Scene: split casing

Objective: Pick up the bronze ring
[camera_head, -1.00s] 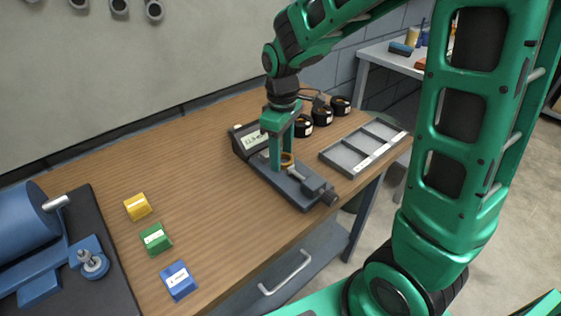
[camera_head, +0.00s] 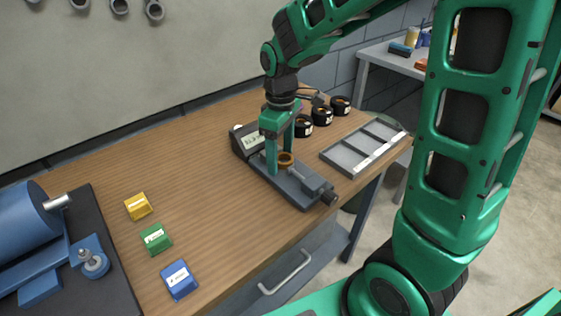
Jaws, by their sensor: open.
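The bronze ring (camera_head: 286,160) sits on the dark grey vise-like fixture (camera_head: 307,187) on the wooden bench. The fixture has a display block at its far left end and a round knob at its near right end. My green gripper (camera_head: 280,166) points down over the fixture, its two fingers spread apart around the ring's place. The gripper is open. One finger stands left of the ring and the other just behind or beside it; I cannot tell whether either touches it. Part of the ring is hidden by the fingers.
A grey divided tray (camera_head: 345,158) lies right of the fixture. Several black labelled jars (camera_head: 321,115) stand behind. Yellow (camera_head: 138,206), green (camera_head: 155,239) and blue (camera_head: 179,280) blocks sit at left, beside a blue machine (camera_head: 30,235). The bench between the blocks and fixture is clear.

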